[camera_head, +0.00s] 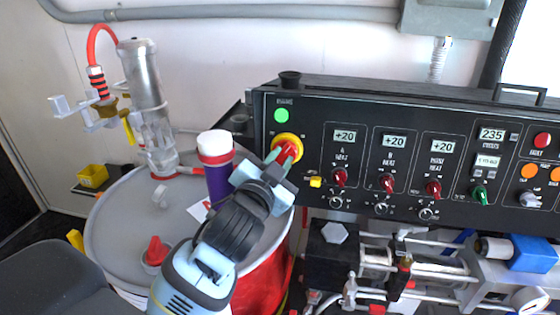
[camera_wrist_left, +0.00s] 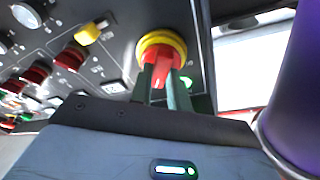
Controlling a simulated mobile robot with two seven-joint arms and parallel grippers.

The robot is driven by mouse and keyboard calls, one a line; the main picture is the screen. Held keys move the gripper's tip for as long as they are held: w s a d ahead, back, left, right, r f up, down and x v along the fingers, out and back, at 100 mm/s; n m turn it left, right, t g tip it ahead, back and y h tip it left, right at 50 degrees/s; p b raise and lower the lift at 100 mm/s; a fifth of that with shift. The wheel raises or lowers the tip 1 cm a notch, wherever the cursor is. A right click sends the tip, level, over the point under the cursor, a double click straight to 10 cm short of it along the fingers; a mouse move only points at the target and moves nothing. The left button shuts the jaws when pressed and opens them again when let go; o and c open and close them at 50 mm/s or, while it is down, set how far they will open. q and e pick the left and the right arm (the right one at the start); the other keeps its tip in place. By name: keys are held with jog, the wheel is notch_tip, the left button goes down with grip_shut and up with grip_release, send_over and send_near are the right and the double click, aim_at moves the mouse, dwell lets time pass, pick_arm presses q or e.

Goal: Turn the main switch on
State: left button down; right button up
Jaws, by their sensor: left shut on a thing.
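The main switch (camera_head: 287,147) is a red handle on a yellow round plate at the left end of the black control panel (camera_head: 314,120). In the left wrist view the switch (camera_wrist_left: 163,50) stands straight ahead, with its red handle between the fingers. My left gripper (camera_head: 280,163) reaches up to the switch and is shut on the red handle; it also shows in the left wrist view (camera_wrist_left: 163,88). A green light (camera_head: 282,115) above the switch is lit. The panel displays (camera_head: 345,136) show numbers. My right gripper is not in view.
A purple bottle with a white cap (camera_head: 214,145) stands on the drum (camera_head: 120,215) close beside my left gripper. A clear and metal pump (camera_head: 143,75) rises from the drum. Hoses and metal fittings (camera_head: 380,265) fill the space below the panel.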

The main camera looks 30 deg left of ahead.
pick_arm(q)
jog(key=shift+a+m+h, duration=0.1)
jog(key=shift+m+h, duration=0.3)
jog(key=shift+m, duration=0.8)
jog(key=c, duration=1.3)
grip_release()
jog(key=shift+c, duration=0.2)
